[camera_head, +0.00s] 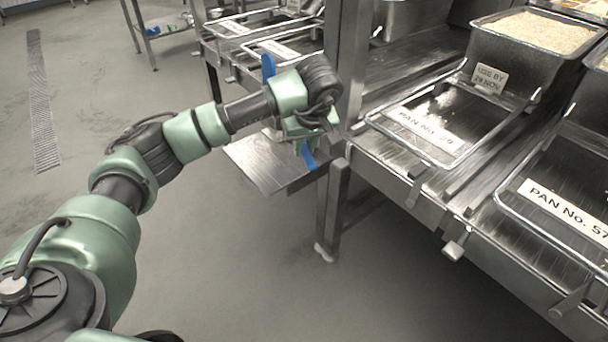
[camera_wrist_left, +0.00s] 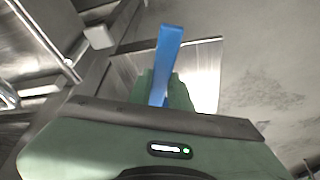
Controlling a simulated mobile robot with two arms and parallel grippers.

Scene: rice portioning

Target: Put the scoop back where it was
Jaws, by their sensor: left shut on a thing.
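My left gripper (camera_head: 304,140) is over the small metal side shelf (camera_head: 262,168), at the end of the work table. It is shut on the scoop, whose blue handle (camera_head: 308,156) sticks out below the fingers. In the left wrist view the blue handle (camera_wrist_left: 168,48) rises from between the green fingers (camera_wrist_left: 158,90), with the side shelf (camera_wrist_left: 208,62) behind it. The scoop's bowl is not clearly seen. Another blue piece (camera_head: 268,66) shows above my left wrist; I cannot tell whether it belongs to the scoop. My right gripper is out of view.
A steel post (camera_head: 347,70) stands close beside my left wrist. To the right are wire-rimmed pan places labelled PAN No. (camera_head: 425,128) and a metal bin of rice (camera_head: 520,70). Open grey floor (camera_head: 230,260) lies left of and below the side shelf.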

